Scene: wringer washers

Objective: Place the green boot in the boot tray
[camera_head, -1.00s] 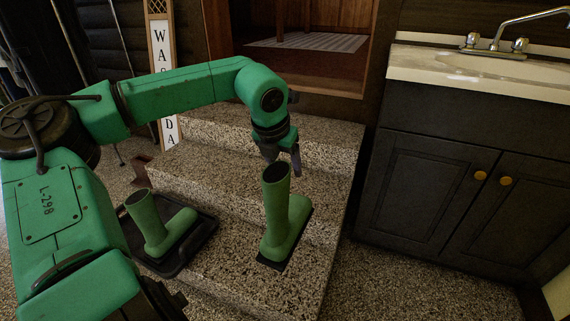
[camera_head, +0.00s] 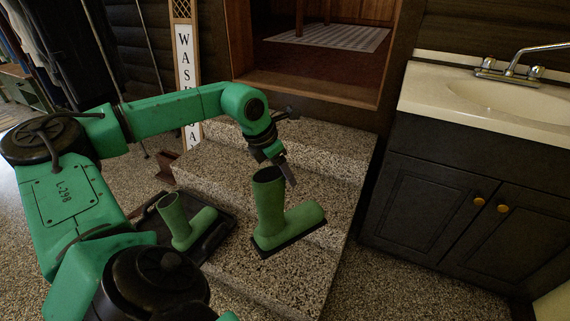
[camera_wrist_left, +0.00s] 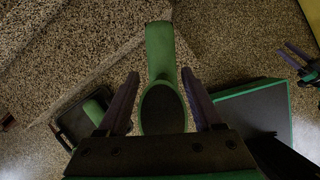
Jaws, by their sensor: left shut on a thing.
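A green boot (camera_head: 272,212) stands nearly upright over the speckled steps, its toe to the right. I cannot tell whether its dark sole touches the step. My left gripper (camera_head: 284,176) is shut on its shaft top; the left wrist view shows a finger on each side of the boot (camera_wrist_left: 162,60). The black boot tray (camera_head: 222,233) lies to the left and holds another green boot (camera_head: 176,222). The tray also shows at lower left in the left wrist view (camera_wrist_left: 66,132). What looks like my right gripper (camera_wrist_left: 296,58) is small at that view's right edge.
Speckled stone steps (camera_head: 215,158) rise to a wooden doorway. A dark cabinet (camera_head: 425,205) with a sink stands close on the right. A white lettered sign (camera_head: 187,75) stands behind the steps at left. The floor between steps and cabinet is clear.

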